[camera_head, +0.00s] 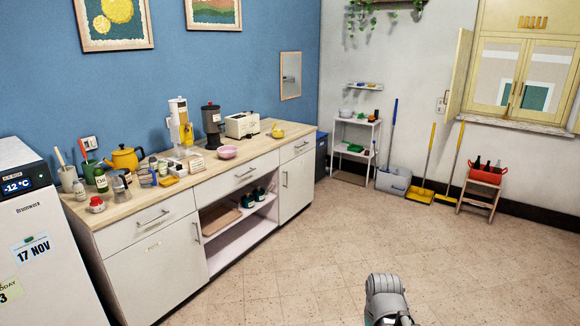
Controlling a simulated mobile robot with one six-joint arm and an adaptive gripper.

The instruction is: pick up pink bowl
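The pink bowl (227,152) sits upright on the wooden countertop, near its front edge and right of the middle. It looks small and its inside is too small to make out. A grey rounded part of my arm (386,297) shows at the bottom right of the view, over the open floor and well away from the counter. My gripper's fingers are not in view. Nothing touches the bowl from my side.
The counter (262,141) also holds a toaster (242,124), a dark coffee grinder (212,125), a yellow teapot (125,158) and a yellow item (277,131). A white freezer (35,240) stands at the left. The tiled floor before the counter is clear.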

